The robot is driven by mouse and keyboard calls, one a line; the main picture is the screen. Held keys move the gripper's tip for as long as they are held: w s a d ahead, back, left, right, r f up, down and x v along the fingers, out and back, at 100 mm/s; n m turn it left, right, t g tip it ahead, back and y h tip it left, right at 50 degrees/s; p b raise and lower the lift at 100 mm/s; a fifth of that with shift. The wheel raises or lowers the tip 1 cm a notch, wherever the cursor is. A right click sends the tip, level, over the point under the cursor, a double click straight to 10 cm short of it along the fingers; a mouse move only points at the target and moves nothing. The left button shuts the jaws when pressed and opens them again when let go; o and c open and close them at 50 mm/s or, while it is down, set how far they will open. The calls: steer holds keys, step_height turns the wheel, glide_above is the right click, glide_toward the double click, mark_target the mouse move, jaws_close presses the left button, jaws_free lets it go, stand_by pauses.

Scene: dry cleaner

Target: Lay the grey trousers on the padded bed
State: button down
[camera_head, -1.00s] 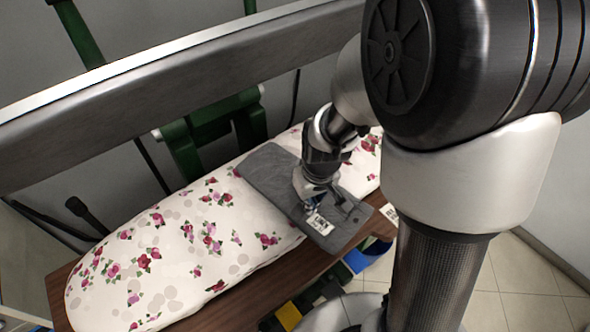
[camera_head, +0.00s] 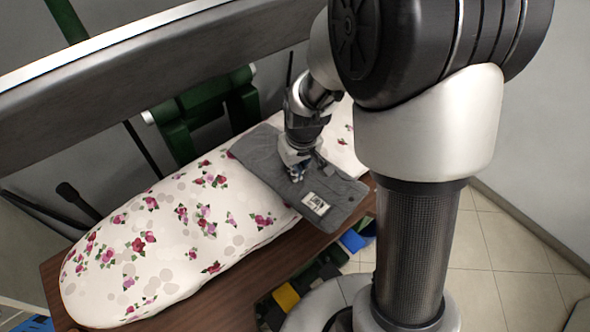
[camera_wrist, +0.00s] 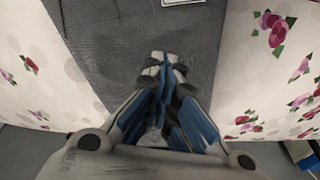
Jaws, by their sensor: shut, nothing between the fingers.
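The grey trousers (camera_head: 262,150) lie folded flat across the flower-print padded bed (camera_head: 150,245), with one end reaching over the bed's near edge. A white tag (camera_head: 316,203) lies on them near that end. My gripper (camera_head: 296,177) is over the middle of the trousers, fingers pointing down. In the wrist view the fingertips of my gripper (camera_wrist: 163,68) are together with nothing between them. The trousers (camera_wrist: 105,40) spread beneath them, with the padded bed (camera_wrist: 255,70) on both sides. I cannot tell whether the fingertips touch the cloth.
A brown wooden board (camera_head: 205,302) runs under the bed. A metal beam (camera_head: 130,60) crosses above, with a green frame (camera_head: 205,115) behind the bed. Yellow (camera_head: 286,297) and blue (camera_head: 353,240) items sit below the board. Tiled floor is clear at right.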

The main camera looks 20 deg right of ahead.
steer(key=shift+s+d+f, duration=0.1)
steer(key=shift+s+f, duration=0.15)
steer(key=shift+s, duration=0.25)
steer(key=shift+s+d+f, duration=0.1)
steer(key=shift+s+f, duration=0.1)
steer(key=shift+s, duration=0.25)
steer(key=shift+w+r+p, duration=0.15)
steer(key=shift+r+p, duration=0.45)
steer(key=shift+r, duration=0.2)
steer(key=shift+a+f, duration=0.1)
